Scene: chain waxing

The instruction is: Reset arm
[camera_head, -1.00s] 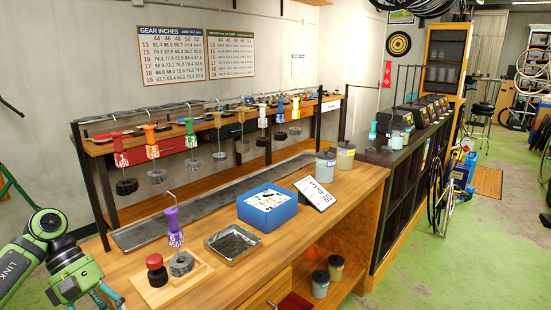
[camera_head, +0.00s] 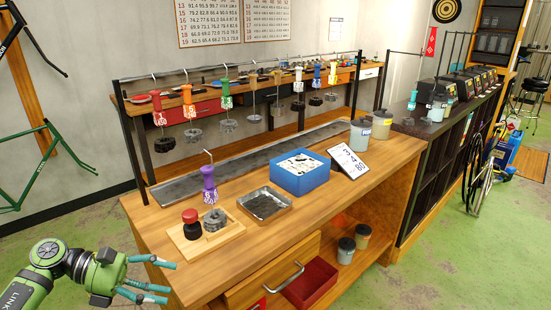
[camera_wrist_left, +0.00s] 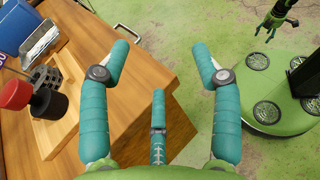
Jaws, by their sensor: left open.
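My left gripper (camera_head: 165,286) is open and empty, with its teal fingers spread. It is low in the head view, in front of the near left corner of the wooden workbench (camera_head: 190,265). In the left wrist view the left gripper (camera_wrist_left: 160,60) is beside the bench edge, with nothing between its fingers. What looks like my right gripper (camera_wrist_left: 272,22) shows small at the top right of the left wrist view. Its fingers are too small to tell whether it is open.
A wooden holder with a red-topped piece (camera_head: 191,224) and a purple-handled tool (camera_head: 209,180) stands near the bench's left end. A metal tray (camera_head: 265,203) and blue container (camera_head: 301,172) are beside it.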

